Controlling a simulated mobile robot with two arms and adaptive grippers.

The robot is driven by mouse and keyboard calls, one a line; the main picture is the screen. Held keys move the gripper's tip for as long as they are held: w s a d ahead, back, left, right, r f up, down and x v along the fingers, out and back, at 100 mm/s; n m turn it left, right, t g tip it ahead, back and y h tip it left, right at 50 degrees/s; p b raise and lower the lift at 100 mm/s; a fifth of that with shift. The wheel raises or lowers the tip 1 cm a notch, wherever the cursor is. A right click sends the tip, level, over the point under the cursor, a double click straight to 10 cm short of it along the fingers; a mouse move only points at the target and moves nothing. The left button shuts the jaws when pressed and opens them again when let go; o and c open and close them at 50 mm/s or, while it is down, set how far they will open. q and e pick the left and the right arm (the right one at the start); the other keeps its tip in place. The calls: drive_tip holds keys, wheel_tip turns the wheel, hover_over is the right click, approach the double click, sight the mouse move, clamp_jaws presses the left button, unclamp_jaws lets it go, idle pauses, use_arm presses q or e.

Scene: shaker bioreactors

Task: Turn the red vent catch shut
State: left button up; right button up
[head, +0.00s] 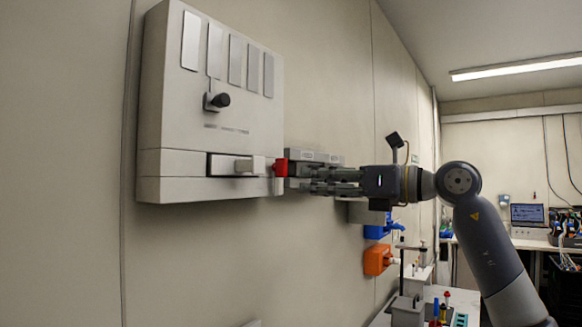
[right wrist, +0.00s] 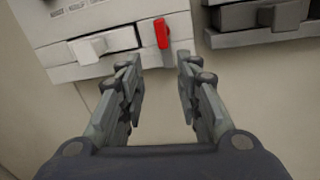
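The red vent catch (head: 280,168) sits at the lower right corner of a pale wall-mounted box (head: 160,120). In the right wrist view the catch (right wrist: 162,33) stands roughly upright, just right of a pale handle (right wrist: 88,49) in a dark slot. My right gripper (head: 300,180) reaches in from the right, close to the catch in the head view. In the right wrist view the gripper (right wrist: 158,68) has its fingers apart, with the catch beyond the gap between the tips. Nothing is held. Contact with the catch cannot be told. My left gripper is not seen.
A dark grey unit (right wrist: 260,17) is mounted just right of the catch. A black knob (head: 221,100) sticks out of the box above. Blue (head: 378,228) and orange (head: 377,260) fittings are on the wall below my right arm.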

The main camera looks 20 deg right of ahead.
sight(286, 166)
wheel_tip(286, 166, up, 4)
drive_tip(key=s+d+f+t+h, duration=0.1)
drive_tip(key=s+d+h, duration=0.1)
drive_tip(key=s, duration=0.1)
drive_tip(key=p+x, duration=0.1)
drive_tip(key=x, duration=0.2)
drive_tip(key=p+x, duration=0.1)
drive_tip(key=x, duration=0.2)
drive_tip(key=p+x, duration=0.2)
drive_tip(key=x, duration=0.1)
drive_tip(key=shift+w+a+r, duration=0.2)
drive_tip(key=shift+a+r, duration=0.1)
drive_tip(key=shift+r, duration=0.1)
drive_tip(key=shift+w+a+f, duration=0.15)
drive_tip(key=shift+w+a, duration=0.15)
drive_tip(key=shift+w, duration=0.25)
clamp_jaws()
